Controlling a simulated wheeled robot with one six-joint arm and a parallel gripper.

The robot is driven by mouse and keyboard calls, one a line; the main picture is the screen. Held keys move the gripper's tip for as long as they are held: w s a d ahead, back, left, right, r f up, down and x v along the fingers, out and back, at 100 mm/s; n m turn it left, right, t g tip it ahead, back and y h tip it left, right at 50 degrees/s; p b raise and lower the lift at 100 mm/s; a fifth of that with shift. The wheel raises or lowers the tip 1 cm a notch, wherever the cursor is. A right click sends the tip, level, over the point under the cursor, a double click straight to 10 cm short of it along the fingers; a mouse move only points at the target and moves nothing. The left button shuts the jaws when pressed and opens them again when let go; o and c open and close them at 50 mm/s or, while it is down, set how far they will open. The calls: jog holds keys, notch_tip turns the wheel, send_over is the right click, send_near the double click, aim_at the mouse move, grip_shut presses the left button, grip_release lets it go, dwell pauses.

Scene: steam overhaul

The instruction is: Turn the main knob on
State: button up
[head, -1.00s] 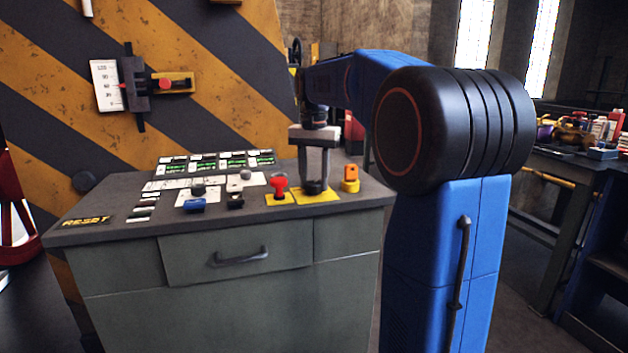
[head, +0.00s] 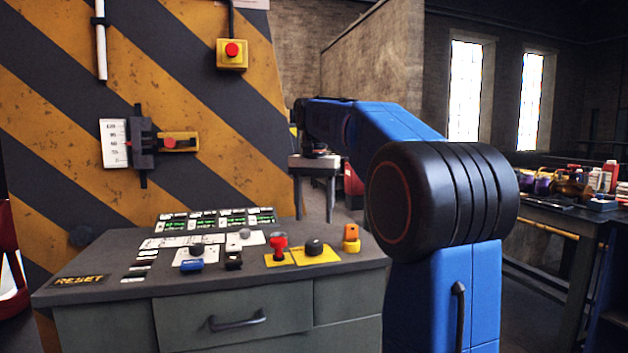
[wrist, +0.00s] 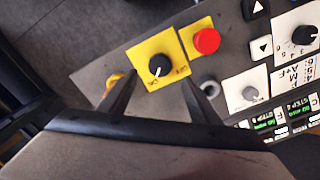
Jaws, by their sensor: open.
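The main knob, a round black knob (head: 314,246), sits on a yellow plate (head: 326,257) at the right of the grey control desk. In the wrist view the knob (wrist: 159,65) shows a white pointer mark toward the small lettering at the plate's lower edge; the lettering is too small to read surely. My gripper (head: 314,217) is open and empty, with its fingers pointing down above the desk, clear of the knob. In the wrist view its two fingers (wrist: 157,97) are spread apart, with the knob showing between and beyond them.
A red mushroom button (head: 279,242) stands close left of the knob, and an orange switch (head: 351,232) close right. Blue (head: 191,265) and black (head: 234,260) controls sit further left. A striped panel (head: 200,100) rises behind the desk. A cluttered workbench (head: 560,215) stands right.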

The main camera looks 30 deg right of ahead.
notch_tip(320, 180, up, 9)
dwell(0.4)
jog(key=shift+s, duration=0.1)
dwell(0.3)
jog(key=s+a+f+n+t, duration=0.1)
jog(key=s+a+f+n, duration=0.2)
jog(key=s+a+f, duration=0.35)
jog(key=s+a+f+n+t, duration=0.15)
jog(key=s+a+f, duration=0.25)
jog(key=s+f, duration=0.4)
jog(key=s+a+f+n+t, duration=0.1)
jog(key=s+a+f+n, duration=0.1)
jog(key=s+f, duration=0.5)
jog(key=s+a+f+n+t, duration=0.1)
jog(key=s+a+f+n, duration=0.2)
jog(key=s+f, duration=0.5)
notch_tip(320, 180, down, 6)
jog(key=shift+s+a+f+n, duration=0.1)
jog(key=shift+s+a+n, duration=0.05)
jog(key=shift+s+n, duration=0.15)
